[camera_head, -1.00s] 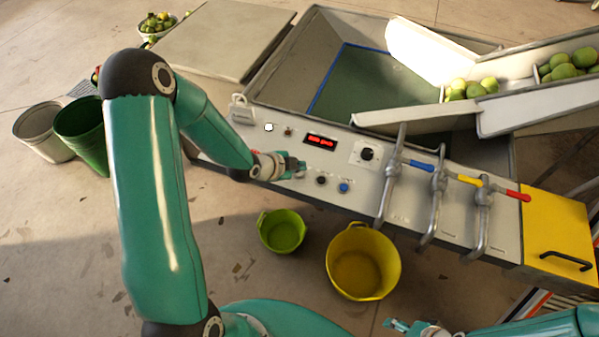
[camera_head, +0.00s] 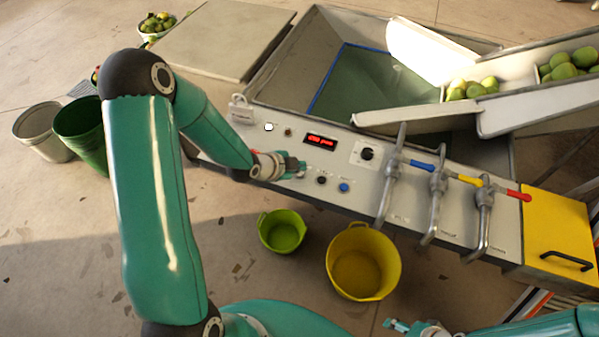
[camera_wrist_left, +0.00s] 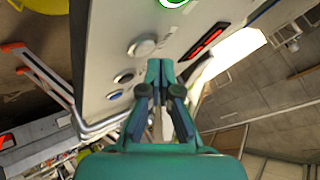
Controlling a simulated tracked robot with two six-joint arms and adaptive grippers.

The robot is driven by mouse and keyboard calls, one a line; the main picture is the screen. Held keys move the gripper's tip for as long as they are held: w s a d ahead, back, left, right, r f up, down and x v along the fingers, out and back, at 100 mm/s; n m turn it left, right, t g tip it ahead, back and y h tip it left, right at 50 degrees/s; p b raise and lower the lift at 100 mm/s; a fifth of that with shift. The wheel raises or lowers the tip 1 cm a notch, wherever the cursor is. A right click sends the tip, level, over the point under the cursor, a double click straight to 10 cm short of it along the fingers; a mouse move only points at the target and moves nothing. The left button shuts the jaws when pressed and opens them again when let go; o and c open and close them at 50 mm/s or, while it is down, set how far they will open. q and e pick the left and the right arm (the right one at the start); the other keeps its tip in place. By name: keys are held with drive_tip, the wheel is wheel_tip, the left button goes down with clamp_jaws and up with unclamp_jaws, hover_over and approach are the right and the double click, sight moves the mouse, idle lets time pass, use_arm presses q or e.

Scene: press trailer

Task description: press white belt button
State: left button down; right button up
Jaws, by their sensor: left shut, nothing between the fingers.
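A pale white round button (camera_wrist_left: 143,46) shows on the grey control panel in the left wrist view, between a green-ringed button (camera_wrist_left: 172,3) and a darker button (camera_wrist_left: 123,78). In the head view my left gripper hides this part of the panel. My left gripper (camera_head: 301,169) is shut and empty, close over the panel's button row. In the left wrist view its fingertips (camera_wrist_left: 160,64) appear just beside the white button; I cannot tell whether they touch the panel. My right gripper (camera_head: 397,325) is at the bottom edge, away from the panel, too small to judge.
A black button (camera_head: 321,180) and a blue button (camera_head: 344,187) lie right of my left gripper. A red display (camera_head: 320,141) and a black knob (camera_head: 367,153) sit above them. Levers with blue, yellow and red handles stand farther right. Green (camera_head: 282,231) and yellow (camera_head: 362,262) tubs stand below.

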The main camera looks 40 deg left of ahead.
sight(298, 174)
use_arm(q)
drive_tip(key=shift+f+b, duration=0.3)
drive_tip(key=shift+b, duration=0.2)
drive_tip(key=shift+f+b, duration=0.45)
drive_tip(key=shift+b, duration=0.2)
idle(0.6)
drive_tip(key=shift+r, duration=0.1)
drive_tip(key=shift+r+p, duration=0.35)
drive_tip(key=shift+r, duration=0.5)
drive_tip(key=shift+r+p, duration=1.45)
drive_tip(key=shift+r, duration=1)
drive_tip(key=shift+f, duration=0.1)
